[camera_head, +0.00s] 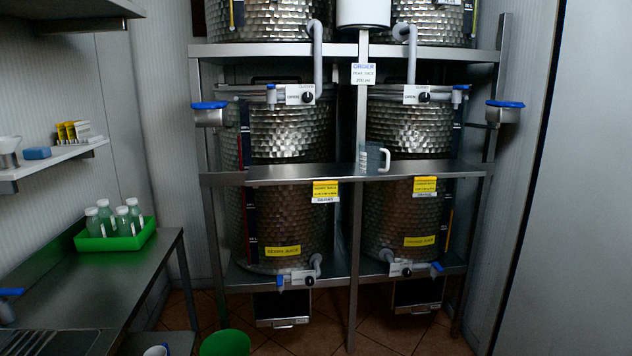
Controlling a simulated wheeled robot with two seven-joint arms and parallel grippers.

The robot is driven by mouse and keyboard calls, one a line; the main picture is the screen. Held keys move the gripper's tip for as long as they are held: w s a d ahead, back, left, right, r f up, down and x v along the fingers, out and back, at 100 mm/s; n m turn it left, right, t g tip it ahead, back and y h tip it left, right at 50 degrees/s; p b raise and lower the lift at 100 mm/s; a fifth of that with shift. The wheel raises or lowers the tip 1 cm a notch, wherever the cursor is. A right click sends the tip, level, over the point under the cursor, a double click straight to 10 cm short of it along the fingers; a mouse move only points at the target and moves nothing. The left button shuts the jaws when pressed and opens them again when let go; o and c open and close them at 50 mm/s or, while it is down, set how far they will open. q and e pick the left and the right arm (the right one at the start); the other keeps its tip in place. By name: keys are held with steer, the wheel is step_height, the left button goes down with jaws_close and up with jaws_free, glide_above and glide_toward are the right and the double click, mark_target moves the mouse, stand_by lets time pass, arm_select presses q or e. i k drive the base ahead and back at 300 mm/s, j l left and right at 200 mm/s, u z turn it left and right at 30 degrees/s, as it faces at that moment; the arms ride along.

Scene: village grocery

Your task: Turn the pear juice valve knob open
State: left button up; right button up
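A steel rack holds several large dimpled tanks. An order card (363,74) on the central post appears to read pear juice, 210 ml. Two upper valves with black knobs, the left one (308,97) and the right one (424,97), sit under pipes from the upper tanks. Those tanks' name labels are cut off or unreadable, so I cannot tell which valve is pear. The lower left tank (284,205) is labelled berry juice and the lower right tank (404,212) orange juice. A clear measuring jug (373,158) stands on the middle shelf. Neither gripper is in view.
The middle shelf (270,174) projects in front of the lower tanks. A steel counter (60,285) at left holds a green tray (118,240) of bottles. A green bin (225,343) stands on the floor. Blue-topped holders (505,112) flank the rack. A wall panel closes the right side.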

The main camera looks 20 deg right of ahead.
mark_target(425, 97)
steer(key=i+z, duration=0.25)
steer(key=z, duration=0.2)
steer(key=i+j+z, duration=0.15)
steer(key=z, duration=0.3)
steer(key=i+j+z, duration=0.25)
steer(key=z, duration=0.2)
